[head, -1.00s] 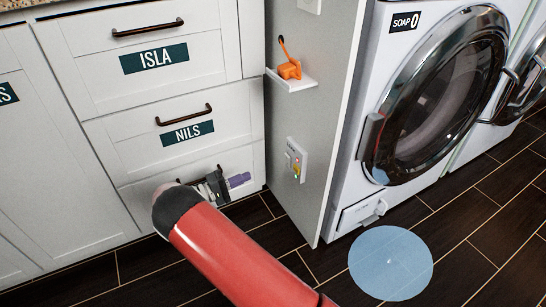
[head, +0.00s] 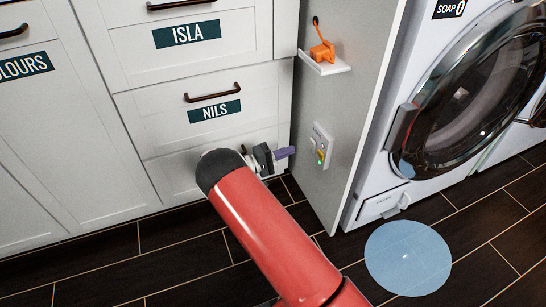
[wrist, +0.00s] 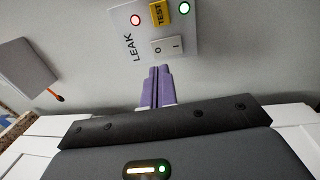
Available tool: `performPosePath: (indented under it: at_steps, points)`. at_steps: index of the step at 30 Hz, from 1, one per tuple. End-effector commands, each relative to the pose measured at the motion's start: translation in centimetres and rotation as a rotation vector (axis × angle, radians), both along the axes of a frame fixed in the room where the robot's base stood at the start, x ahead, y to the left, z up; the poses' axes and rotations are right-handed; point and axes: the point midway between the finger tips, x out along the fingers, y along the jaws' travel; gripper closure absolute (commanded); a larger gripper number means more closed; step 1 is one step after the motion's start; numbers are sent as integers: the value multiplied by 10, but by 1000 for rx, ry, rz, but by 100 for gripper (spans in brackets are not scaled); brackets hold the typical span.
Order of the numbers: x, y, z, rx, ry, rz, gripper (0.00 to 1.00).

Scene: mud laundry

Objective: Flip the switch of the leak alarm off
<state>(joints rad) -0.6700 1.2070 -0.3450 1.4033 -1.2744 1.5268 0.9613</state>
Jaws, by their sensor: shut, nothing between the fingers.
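The leak alarm (head: 321,146) is a small pale panel on the side of the grey partition. In the wrist view its plate, marked LEAK, carries a white rocker switch (wrist: 166,47) marked O and I, a yellow TEST button (wrist: 157,14), a red light (wrist: 135,20) and a green light (wrist: 184,8). I cannot tell which side of the rocker is pressed in. My gripper (head: 291,151) is shut and empty, just left of the panel in the head view. Its purple fingers (wrist: 157,72) point at the panel beside the switch. Contact is not clear.
An orange object (head: 322,52) sits on a small white shelf (head: 325,68) above the alarm. White drawers labelled ISLA (head: 187,34) and NILS (head: 215,112) stand left. A washing machine (head: 400,180) stands right of the partition. A pale blue disc (head: 408,258) lies on the dark floor.

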Motion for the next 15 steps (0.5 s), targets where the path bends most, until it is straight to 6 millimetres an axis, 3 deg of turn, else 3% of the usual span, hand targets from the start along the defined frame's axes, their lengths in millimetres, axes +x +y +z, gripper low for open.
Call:
performPosePath:
  at_steps: [6,15]
  points:
    - [12,-38,4,0,0,-2,100]
    - [18,-55,7,0,-1,0,100]
